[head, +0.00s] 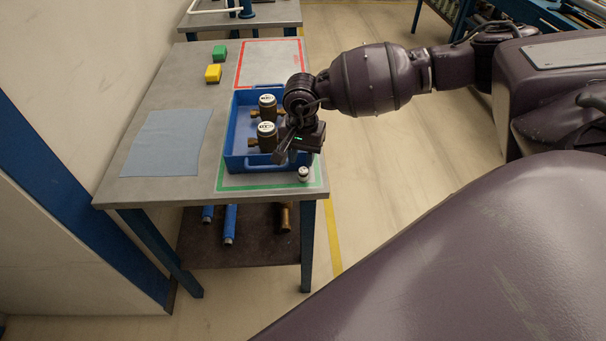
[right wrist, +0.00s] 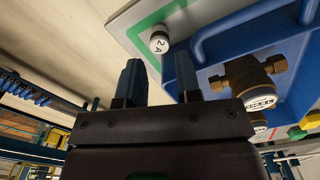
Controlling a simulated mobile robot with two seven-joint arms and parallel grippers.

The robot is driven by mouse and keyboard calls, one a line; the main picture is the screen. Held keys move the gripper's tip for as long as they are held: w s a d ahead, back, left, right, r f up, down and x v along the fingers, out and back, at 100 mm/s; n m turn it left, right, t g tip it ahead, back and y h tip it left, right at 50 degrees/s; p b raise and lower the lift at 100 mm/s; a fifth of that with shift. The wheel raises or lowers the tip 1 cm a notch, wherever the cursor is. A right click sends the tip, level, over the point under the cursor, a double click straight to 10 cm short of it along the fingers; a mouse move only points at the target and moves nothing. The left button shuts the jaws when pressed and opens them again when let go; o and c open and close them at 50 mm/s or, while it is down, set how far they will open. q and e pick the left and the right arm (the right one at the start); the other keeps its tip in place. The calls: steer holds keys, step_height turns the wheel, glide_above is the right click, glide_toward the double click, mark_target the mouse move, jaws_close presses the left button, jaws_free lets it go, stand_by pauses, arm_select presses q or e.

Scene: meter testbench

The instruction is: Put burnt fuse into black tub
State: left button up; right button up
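My right gripper (head: 285,156) is over the near right side of the blue tray, left of and above the cylinder. In the right wrist view its two fingers (right wrist: 157,66) are apart with nothing between them, and the cylinder is beyond the tips. No black tub is in view. My left gripper is not in view.
The blue tray (head: 236,163) holds two dark meters with brass fittings (head: 267,131). A red outline marks the table behind the tray. Pipes lie on the lower shelf.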

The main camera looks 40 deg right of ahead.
mark_target(303, 170)
steer(key=shift+d+f, duration=0.15)
steer(key=shift+f, duration=1.5)
steer(key=shift+d+f, duration=0.1)
steer(key=shift+f, duration=1.55)
jaws_close()
steer(key=shift+w, duration=0.1)
steer(key=shift+r, duration=0.15)
